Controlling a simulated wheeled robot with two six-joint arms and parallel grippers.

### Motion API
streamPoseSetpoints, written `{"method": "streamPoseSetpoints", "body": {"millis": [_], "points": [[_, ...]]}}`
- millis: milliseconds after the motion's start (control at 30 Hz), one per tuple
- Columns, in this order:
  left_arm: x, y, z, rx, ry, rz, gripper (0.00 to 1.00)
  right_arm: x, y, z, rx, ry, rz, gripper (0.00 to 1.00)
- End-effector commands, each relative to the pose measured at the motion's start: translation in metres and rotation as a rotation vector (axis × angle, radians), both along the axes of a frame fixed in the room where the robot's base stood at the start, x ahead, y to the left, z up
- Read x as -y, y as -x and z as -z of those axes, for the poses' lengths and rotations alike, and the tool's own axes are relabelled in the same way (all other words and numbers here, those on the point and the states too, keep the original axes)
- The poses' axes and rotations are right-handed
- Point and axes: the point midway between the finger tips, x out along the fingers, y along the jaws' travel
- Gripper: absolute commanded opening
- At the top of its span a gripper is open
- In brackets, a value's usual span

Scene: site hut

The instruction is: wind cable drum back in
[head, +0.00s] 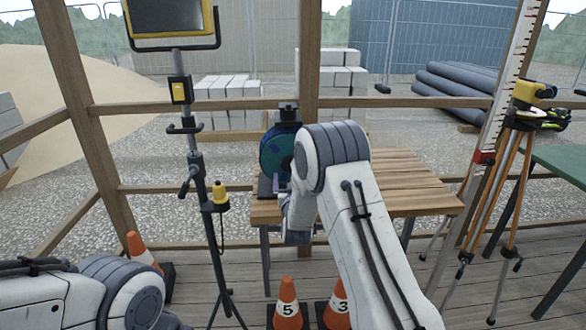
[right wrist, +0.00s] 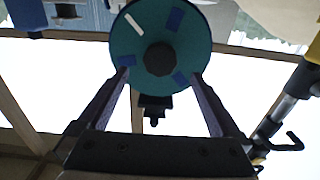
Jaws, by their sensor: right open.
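The cable drum (head: 275,152), a teal disc in a dark frame with a black top, stands upright at the left end of the slatted wooden bench (head: 415,183). My right arm partly covers it. My right gripper (head: 284,188) is in front of the drum's lower part, its fingers mostly hidden by the wrist. In the right wrist view, which looks upside down, the drum (right wrist: 148,40) shows a black hub and a small white bar near its rim. The open, empty fingers (right wrist: 158,76) reach toward its face; I cannot tell if they touch. My left gripper is out of view.
A lamp stand (head: 196,160) rises left of the bench. Orange cones (head: 287,298) stand on the deck in front, another (head: 140,248) at left. A tripod with a yellow instrument (head: 530,95) and a green table (head: 565,165) are at right.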

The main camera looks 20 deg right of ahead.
Motion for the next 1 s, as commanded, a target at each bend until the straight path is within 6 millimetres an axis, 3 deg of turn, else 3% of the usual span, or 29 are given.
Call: {"method": "streamPoseSetpoints", "body": {"millis": [100, 333, 767, 867, 1000], "points": [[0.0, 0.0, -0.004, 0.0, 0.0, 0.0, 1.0, 0.007, -0.022, -0.001, 0.001, 0.0, 0.001, 1.0], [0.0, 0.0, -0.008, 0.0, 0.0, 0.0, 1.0, 0.015, -0.052, 0.0, 0.001, 0.0, -0.001, 1.0], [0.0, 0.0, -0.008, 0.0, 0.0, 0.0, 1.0, 0.018, -0.062, 0.0, 0.0, 0.001, -0.001, 1.0], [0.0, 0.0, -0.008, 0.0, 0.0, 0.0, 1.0, 0.018, -0.062, 0.0, 0.0, 0.001, -0.001, 0.69], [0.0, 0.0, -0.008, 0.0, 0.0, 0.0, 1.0, 0.018, -0.062, 0.0, 0.0, 0.0, -0.001, 0.16]]}}
